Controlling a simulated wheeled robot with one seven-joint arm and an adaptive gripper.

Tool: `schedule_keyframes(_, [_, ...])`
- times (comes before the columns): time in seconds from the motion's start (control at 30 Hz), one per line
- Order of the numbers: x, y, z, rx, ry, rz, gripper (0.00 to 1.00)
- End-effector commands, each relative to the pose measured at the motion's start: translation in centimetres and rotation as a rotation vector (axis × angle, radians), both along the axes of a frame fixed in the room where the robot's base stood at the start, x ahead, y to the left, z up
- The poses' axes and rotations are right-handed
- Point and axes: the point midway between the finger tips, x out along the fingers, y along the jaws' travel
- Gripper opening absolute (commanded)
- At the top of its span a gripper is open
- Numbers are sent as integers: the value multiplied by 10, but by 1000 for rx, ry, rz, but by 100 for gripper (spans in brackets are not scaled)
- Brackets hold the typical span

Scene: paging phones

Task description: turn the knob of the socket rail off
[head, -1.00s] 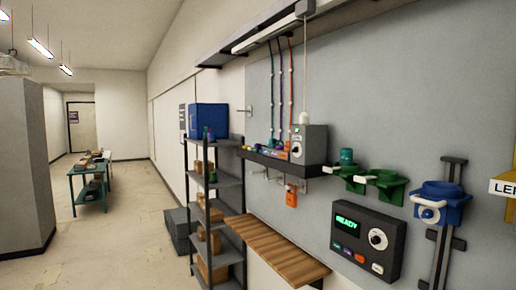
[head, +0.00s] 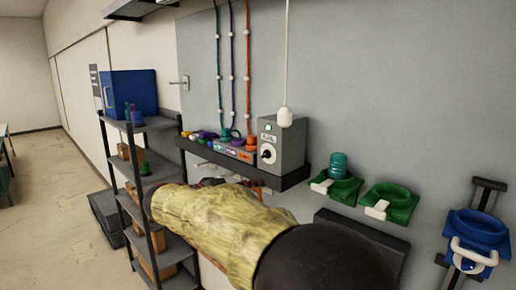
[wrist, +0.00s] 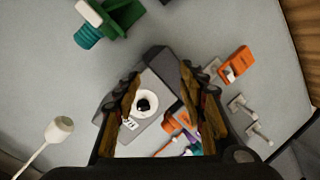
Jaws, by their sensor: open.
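The socket rail (head: 297,176) is a dark shelf on the grey wall panel, with coloured plugs at its left. A grey box (head: 290,143) stands at its right end, with a lit green lamp (head: 268,127) and a white round knob (head: 268,153) with a dark centre. In the wrist view the knob (wrist: 145,103) shows between the fingers of my gripper (wrist: 160,76), nearer the left finger. My gripper is open and empty. Contact with the knob does not show. In the head view my arm crosses below the rail and the fingers are mostly hidden.
A white pull cord end (head: 285,117) hangs just before the box. Green holders (head: 388,204) and a blue holder (head: 480,231) are on the wall at right. A shelf rack (head: 155,123) stands at left. An orange tag (wrist: 236,66) and metal hooks (wrist: 247,113) show in the wrist view.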

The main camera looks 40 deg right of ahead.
Motion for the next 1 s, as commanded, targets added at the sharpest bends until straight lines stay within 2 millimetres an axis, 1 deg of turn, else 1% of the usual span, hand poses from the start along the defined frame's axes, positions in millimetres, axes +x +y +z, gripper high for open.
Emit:
schedule_keyframes(0.03, [17, -5, 20, -59, -24, -10, 41])
schedule_keyframes(0.1, [35, -10, 38, -136, -64, -17, 41])
schedule_keyframes(0.2, [53, -13, 55, -209, -107, -19, 41])
schedule_keyframes(0.3, [61, -16, 63, -245, -129, -20, 41])
schedule_keyframes(0.37, [63, -20, 65, -253, -134, -20, 41])
schedule_keyframes(0.47, [64, -31, 65, -254, -134, -20, 41])
schedule_keyframes(0.7, [66, -68, 64, -252, -132, -21, 41])
schedule_keyframes(0.8, [67, -80, 65, -253, -133, -19, 41])
schedule_keyframes(0.9, [68, -88, 64, -251, -133, -18, 41])
schedule_keyframes(1.0, [68, -91, 64, -251, -133, -18, 41])
